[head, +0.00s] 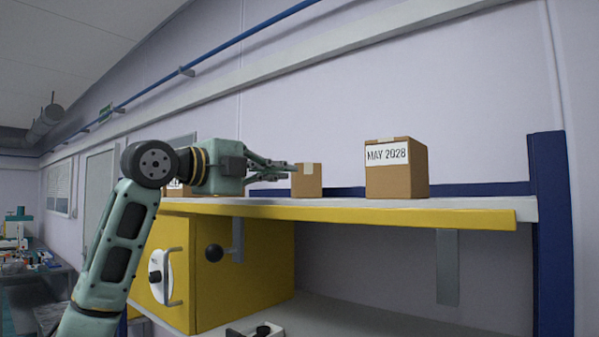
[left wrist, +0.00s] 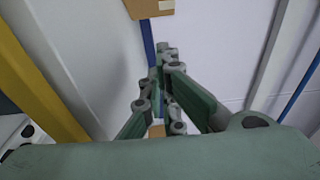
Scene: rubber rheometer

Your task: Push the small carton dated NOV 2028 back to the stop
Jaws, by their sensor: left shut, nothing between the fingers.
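A small brown carton (head: 309,183) with a pale tape strip stands upright on the shelf; I can read no date on it. My left gripper (head: 285,168) is shut and empty, its fingertips at this carton's upper left edge; I cannot tell whether they touch. A larger carton (head: 398,183) labelled MAY 2028 stands to the right. A third carton (head: 176,190) is mostly hidden behind my left arm, its label unreadable. The left wrist view shows the shut fingers (left wrist: 165,55), one carton (left wrist: 143,9) at the top and a bit of another (left wrist: 156,131) below. My right gripper is not in view.
The white shelf (head: 470,202) has a yellow front beam (head: 420,217) and a low blue rail (head: 480,188) along the back. A blue upright (head: 549,230) closes the right end. A yellow cabinet (head: 250,275) stands below. The shelf is free between the two right-hand cartons.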

